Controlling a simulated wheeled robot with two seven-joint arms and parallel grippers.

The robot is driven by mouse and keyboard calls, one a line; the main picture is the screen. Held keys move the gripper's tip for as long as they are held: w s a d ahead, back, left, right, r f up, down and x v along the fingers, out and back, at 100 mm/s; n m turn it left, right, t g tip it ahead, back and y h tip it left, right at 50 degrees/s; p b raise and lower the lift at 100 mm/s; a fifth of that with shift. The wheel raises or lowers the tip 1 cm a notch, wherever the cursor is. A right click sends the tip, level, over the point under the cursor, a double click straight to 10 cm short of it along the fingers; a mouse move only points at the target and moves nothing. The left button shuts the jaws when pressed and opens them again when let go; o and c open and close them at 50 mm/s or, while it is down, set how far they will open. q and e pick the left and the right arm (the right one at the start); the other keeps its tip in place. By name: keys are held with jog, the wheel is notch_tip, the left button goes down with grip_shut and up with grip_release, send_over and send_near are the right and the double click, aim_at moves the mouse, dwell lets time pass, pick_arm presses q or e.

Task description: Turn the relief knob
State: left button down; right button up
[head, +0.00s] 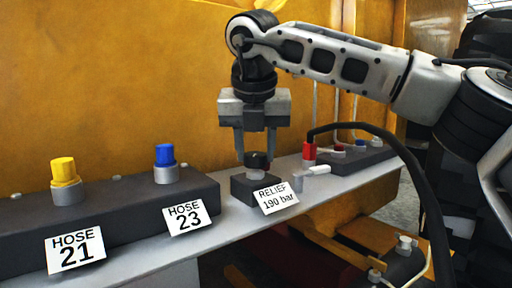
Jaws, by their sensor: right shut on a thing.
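The relief knob (257,160) is a small black round knob on a dark block (243,189) on the grey shelf. A white label reading "RELIEF 190 bar" (276,197) is on the front of the block. My right gripper (257,156) comes down from above with its fingers pointing down, one on each side of the knob. It is shut on the knob, and the fingers partly hide the knob's sides. My left gripper is not in view.
Left of the knob, a long dark block (112,205) carries a yellow-capped fitting (64,171) and a blue-capped fitting (165,155), labelled HOSE 21 and HOSE 23. At right, a red fitting (309,150) with a black hose stands near another dark block (350,160). A yellow wall rises behind.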

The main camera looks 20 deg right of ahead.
jog(key=shift+m+h, duration=0.3)
jog(key=shift+m, duration=0.3)
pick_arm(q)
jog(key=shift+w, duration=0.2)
pick_arm(e)
jog(key=shift+m+g, duration=0.3)
jog(key=o, duration=1)
jog(key=shift+a+r, duration=0.1)
jog(key=shift+r, duration=0.2)
pick_arm(q)
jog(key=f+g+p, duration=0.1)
jog(key=p, duration=0.1)
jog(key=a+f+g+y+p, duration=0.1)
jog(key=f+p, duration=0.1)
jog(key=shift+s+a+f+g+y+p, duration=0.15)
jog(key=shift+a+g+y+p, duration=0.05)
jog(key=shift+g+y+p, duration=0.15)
pick_arm(e)
jog(key=v, duration=1.5)
jog(key=shift+s, duration=0.25)
